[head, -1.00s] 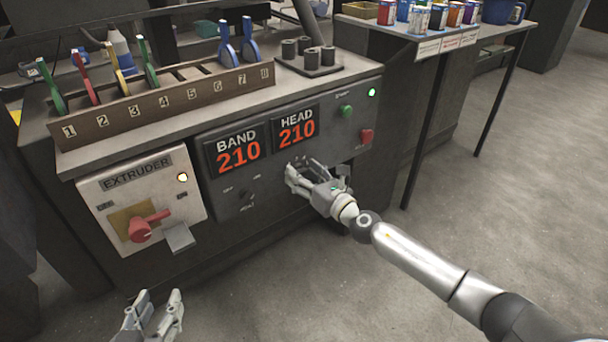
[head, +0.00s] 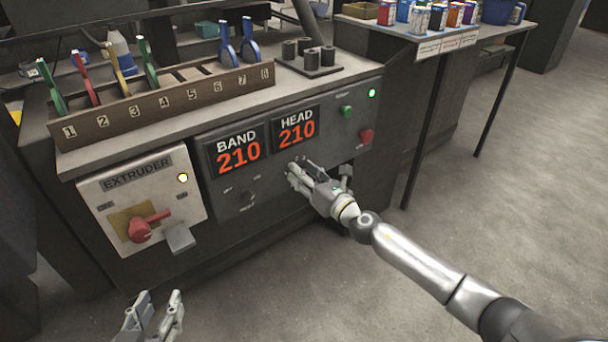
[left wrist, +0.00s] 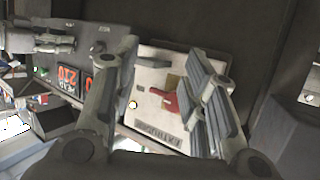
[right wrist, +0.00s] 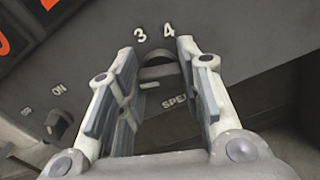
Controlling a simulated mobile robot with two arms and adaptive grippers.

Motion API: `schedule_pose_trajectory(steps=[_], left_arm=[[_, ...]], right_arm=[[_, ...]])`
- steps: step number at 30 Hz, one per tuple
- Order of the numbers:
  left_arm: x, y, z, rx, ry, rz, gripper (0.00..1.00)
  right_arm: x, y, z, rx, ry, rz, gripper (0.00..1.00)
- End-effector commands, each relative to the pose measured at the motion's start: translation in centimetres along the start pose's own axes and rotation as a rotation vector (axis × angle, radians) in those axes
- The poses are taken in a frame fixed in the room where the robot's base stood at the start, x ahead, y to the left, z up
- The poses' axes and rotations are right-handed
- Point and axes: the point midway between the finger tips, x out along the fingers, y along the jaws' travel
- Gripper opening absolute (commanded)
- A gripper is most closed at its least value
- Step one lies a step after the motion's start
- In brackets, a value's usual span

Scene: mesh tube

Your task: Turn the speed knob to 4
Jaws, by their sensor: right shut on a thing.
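The speed knob (right wrist: 158,72) is a dark round knob with a small white mark, seen in the right wrist view below the printed 3 (right wrist: 140,35) and 4 (right wrist: 169,30). Part of the word SPEED shows beneath it. My right gripper (right wrist: 157,58) has a finger on either side of the knob and is shut on it. In the head view the right gripper (head: 298,172) is against the dark panel below the HEAD display, hiding the knob. The exact setting is hard to read. My left gripper (head: 152,300) is open and empty, low at the left.
An on/off switch (head: 246,197) sits left of the right gripper. The panel also bears BAND (head: 238,153) and HEAD (head: 296,130) displays, both 210, and green (head: 346,111) and red (head: 366,135) buttons. The extruder box (head: 135,185) has a red handle. The floor is clear.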

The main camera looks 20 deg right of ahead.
Motion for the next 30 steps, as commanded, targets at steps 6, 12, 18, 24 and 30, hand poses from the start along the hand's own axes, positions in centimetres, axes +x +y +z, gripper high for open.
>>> schedule_pose_trajectory(steps=[6,12,18,24,30], left_arm=[[-0.1,0.0,0.4,0.000,-0.025,-0.001,0.40],[-0.7,-0.3,2.4,0.000,-0.122,-0.007,0.40],[-1.6,-0.7,4.6,-0.001,-0.247,-0.015,0.40],[-3.4,-1.1,7.6,-0.003,-0.417,-0.025,0.40],[-6.3,-1.5,10.9,-0.008,-0.623,-0.037,0.40]], right_arm=[[0.0,-0.1,0.1,0.184,-0.001,-0.002,0.10],[0.0,-0.1,0.1,0.375,-0.002,-0.002,0.10],[0.0,-0.2,0.1,0.565,-0.002,-0.002,0.10],[0.0,-0.2,0.1,0.756,-0.002,-0.002,0.10],[0.0,-0.3,0.2,0.945,-0.003,-0.002,0.10]])
